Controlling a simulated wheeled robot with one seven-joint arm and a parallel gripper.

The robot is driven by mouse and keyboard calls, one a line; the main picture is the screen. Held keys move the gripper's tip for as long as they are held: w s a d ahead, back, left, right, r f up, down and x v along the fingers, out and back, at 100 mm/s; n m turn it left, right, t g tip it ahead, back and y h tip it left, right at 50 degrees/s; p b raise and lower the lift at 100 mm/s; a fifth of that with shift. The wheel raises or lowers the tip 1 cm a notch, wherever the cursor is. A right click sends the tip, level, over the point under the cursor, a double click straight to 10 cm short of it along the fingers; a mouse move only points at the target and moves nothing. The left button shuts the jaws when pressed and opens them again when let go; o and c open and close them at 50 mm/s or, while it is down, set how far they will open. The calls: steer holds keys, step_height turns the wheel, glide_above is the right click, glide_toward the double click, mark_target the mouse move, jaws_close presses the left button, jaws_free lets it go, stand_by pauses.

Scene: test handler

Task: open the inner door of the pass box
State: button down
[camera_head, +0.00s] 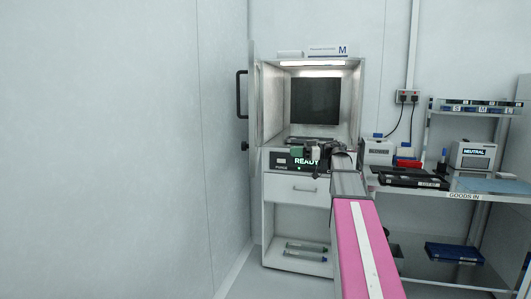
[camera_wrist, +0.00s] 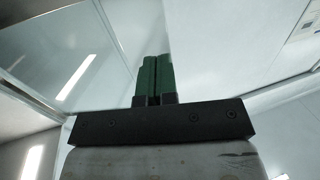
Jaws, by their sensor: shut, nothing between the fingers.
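The pass box (camera_head: 356,110) stands against the back wall. Its inner door (camera_head: 255,100) is swung open to the left and shows nearly edge-on, with a dark bar handle (camera_head: 241,94) on it. The lit chamber is open to view, with a dark square window (camera_head: 315,101) in its back wall. My gripper (camera_head: 296,152) is in front of the chamber's lower edge, right of the open door, and does not hold the handle. In the wrist view its green fingers (camera_wrist: 153,77) are together and empty, in front of a pale panel edge.
Below the chamber are a READY display, a drawer (camera_head: 296,190) and a shelf with grey items. To the right, a goods-in bench (camera_head: 475,191) holds a black tray, a NEUTRAL device (camera_head: 474,156) and other boxes. The left wall (camera_head: 120,150) is bare.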

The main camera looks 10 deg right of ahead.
steer(key=w+a, duration=0.2)
steer(key=a, duration=1.1)
steer(key=shift+a, duration=0.4)
steer(key=w+a+m+t, duration=0.1)
steer(key=w+a+t, duration=0.1)
steer(key=a, duration=1.1)
steer(key=shift+w+a+m, duration=0.3)
steer(key=shift+w+a, duration=0.1)
steer(key=shift+w, duration=0.25)
steer(key=shift+s+d, duration=0.1)
